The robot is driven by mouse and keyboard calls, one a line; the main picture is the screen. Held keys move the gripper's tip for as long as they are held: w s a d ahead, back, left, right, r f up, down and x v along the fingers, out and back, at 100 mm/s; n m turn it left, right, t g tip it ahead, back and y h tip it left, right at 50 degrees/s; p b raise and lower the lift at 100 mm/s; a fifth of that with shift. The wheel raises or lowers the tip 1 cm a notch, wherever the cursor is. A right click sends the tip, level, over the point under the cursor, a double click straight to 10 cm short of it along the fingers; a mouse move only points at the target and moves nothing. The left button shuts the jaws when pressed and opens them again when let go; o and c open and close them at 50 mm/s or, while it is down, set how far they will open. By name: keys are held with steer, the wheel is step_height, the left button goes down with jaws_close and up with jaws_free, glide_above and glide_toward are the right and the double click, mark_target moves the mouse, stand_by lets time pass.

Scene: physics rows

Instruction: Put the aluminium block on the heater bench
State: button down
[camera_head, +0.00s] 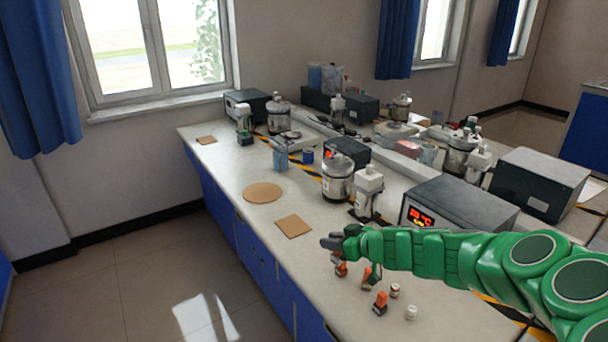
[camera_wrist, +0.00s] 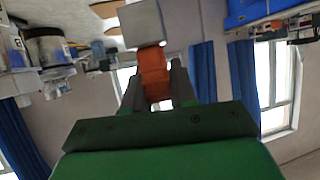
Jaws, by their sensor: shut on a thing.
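My gripper (camera_wrist: 156,88) is shut on an orange piece (camera_wrist: 153,72) in the wrist view. A plain grey block (camera_wrist: 142,22), which looks like the aluminium block, meets the far end of the orange piece; whether they are joined is hard to tell. In the head view my gripper (camera_head: 334,242) is over the front part of the pale bench (camera_head: 230,170), right of a square tan mat (camera_head: 293,226). The held piece is not clear there. A dark box with a lit red display (camera_head: 425,216) stands on the bench behind my arm.
Small orange-and-grey pieces (camera_head: 380,303) and white cylinders (camera_head: 411,312) stand below my arm. A round tan mat (camera_head: 262,192) lies farther left. Glass-bodied vessels (camera_head: 338,181) and a white-topped device (camera_head: 368,190) crowd the bench behind. Bare bench lies around the mats.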

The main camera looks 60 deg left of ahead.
steer(key=shift+w+a+f+m+t, duration=0.45)
steer(key=shift+w+a+f, duration=0.75)
steer(key=shift+a+f, duration=0.85)
steer(key=shift+w+a+f+m+t, duration=0.5)
steer(key=shift+w+a+f, duration=0.85)
steer(key=shift+a, duration=1.15)
steer(key=shift+w+a+f+m+t, duration=0.45)
steer(key=shift+w+a+f, duration=0.65)
steer(key=shift+a+f, duration=1.1)
steer(key=shift+a, duration=0.25)
steer(key=shift+f, duration=1.25)
steer(key=shift+f, duration=0.2)
